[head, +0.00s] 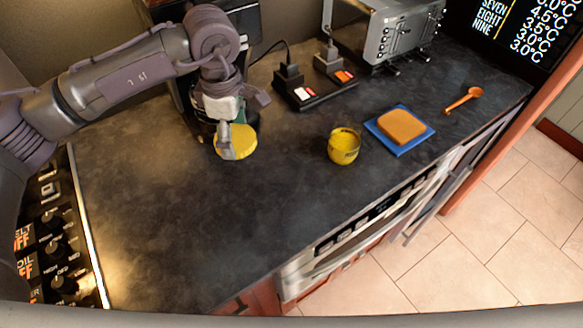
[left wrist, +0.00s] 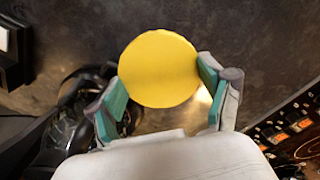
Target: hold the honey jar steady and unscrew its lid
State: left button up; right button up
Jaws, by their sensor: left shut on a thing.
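A small round yellow jar (head: 343,146) with a dark mark on its side stands upright on the counter in the head view. Its round top looks open, with yellow inside. A round yellow lid (head: 235,142) is at my left gripper (head: 224,138), to the left of the jar and apart from it. In the left wrist view the lid (left wrist: 158,68) faces the camera between the green finger pads of my left gripper (left wrist: 165,88), which is shut on it. What lies under the lid is hidden. My right gripper is not in view.
A blue board (head: 428,132) with a bread slice (head: 401,126) lies right of the jar, with an orange spoon (head: 463,99) beyond. A power strip (head: 315,96) and a toaster (head: 391,32) stand behind. The dark counter (head: 190,225) in front is clear.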

pick_arm(q)
jog(key=w+d+n, duration=0.1)
jog(key=d+n, duration=0.3)
jog(key=n, duration=0.5)
jog(key=n+b, duration=0.2)
jog(key=n, duration=1.1)
send_over(291, 168)
jog(key=f, duration=0.2)
notch_tip(291, 168, down, 9)
jog(key=p, duration=0.3)
jog(key=shift+r, duration=0.2)
jog(key=shift+f, duration=0.35)
jog(key=o, duration=1.2)
